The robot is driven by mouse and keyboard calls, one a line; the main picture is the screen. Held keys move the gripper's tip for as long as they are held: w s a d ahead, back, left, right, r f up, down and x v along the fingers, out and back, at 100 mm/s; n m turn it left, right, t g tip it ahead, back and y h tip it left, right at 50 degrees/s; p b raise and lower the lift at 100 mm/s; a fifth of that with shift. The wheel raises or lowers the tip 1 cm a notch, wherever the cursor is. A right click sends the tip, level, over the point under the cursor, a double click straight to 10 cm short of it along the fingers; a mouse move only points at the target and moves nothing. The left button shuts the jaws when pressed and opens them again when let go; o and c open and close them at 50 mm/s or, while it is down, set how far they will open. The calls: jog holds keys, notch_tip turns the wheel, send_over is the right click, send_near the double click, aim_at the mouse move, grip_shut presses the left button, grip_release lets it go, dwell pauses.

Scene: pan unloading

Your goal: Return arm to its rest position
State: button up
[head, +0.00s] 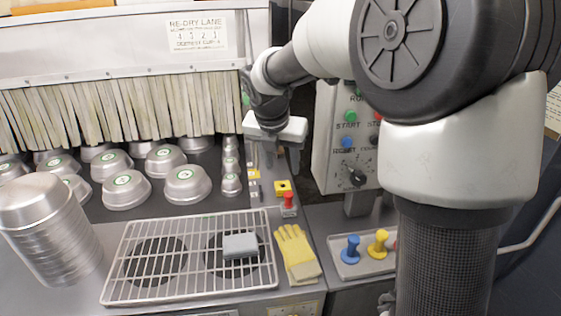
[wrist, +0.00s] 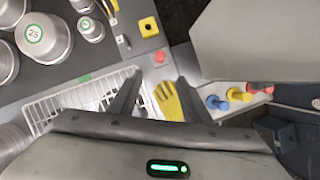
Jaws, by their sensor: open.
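My gripper (head: 274,160) hangs in the head view near the curtain's right end, above the strip with the yellow block and red knob. It appears empty, with nothing between the fingers. In the wrist view my gripper (wrist: 157,92) shows two dark, spread fingers above the white wire rack and the yellow glove. My arm reaches from the upper right across the head view to the gripper. The gripper looks raised clear of the surface below.
A wire rack (head: 122,289) bears a grey block (head: 240,246). A yellow glove (head: 297,254) lies beside it. Several metal pans (head: 187,185) stand before the strip curtain (head: 120,110). A pan stack (head: 50,230) is left; a control box (head: 345,150) and tray of pegs (head: 362,268) are right.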

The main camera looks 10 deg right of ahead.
jog(key=s+d+r+m+p, duration=0.1)
jog(key=s+d+r+m, duration=0.1)
jog(key=s+r+m, duration=0.45)
jog(key=s+d+r+m+p, duration=0.1)
jog(key=s+r+m+p, duration=0.15)
jog(key=s+m, duration=0.75)
jog(key=s+m+t+y, duration=0.1)
jog(key=s+m+y, duration=0.1)
jog(key=s+m, duration=0.9)
jog(key=m+p, duration=0.1)
jog(key=m, duration=0.2)
jog(key=shift+s+d+r, duration=0.15)
jog(key=shift+s+r, duration=0.1)
jog(key=shift+s, duration=0.05)
